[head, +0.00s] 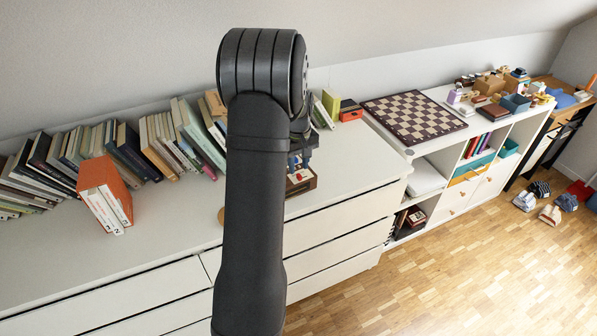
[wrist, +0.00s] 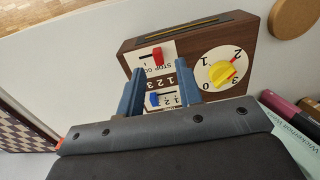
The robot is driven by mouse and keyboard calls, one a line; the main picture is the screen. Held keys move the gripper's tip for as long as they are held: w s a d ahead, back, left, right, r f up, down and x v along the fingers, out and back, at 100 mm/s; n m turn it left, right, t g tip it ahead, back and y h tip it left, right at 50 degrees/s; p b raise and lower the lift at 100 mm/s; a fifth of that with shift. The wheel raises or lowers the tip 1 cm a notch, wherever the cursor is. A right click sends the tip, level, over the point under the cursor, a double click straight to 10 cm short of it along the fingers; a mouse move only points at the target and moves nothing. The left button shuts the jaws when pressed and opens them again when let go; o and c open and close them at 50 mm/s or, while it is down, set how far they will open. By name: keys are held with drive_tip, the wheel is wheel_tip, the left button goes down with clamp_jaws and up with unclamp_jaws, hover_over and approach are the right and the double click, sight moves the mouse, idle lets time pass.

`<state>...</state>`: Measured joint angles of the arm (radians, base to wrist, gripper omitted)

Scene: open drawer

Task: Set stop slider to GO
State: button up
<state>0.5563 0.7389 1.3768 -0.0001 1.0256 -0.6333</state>
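A brown wooden box (wrist: 200,35) with white panels lies below my gripper in the wrist view. Its red slider knob (wrist: 158,56) sits toward the right part of its slot, on the panel lettered STOP and GO, which looks upside down. My gripper (wrist: 159,68) is open, its two blue fingers apart on either side of the panels, with nothing held between them. Whether the fingers touch the box I cannot tell. In the head view the box (head: 302,184) is partly hidden by my arm.
The box also has a blue slider (wrist: 154,98) and a yellow dial (wrist: 221,72) with numbers, close to the right finger. Books (head: 185,135) line the back of the white dresser (head: 345,150). A round wooden disc (wrist: 294,14) lies nearby. A chessboard (head: 413,117) lies on the shelf unit at right.

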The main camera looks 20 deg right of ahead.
sight(299, 175)
drive_tip(key=shift+f, duration=1.75)
clamp_jaws()
drive_tip(key=shift+d, duration=0.1)
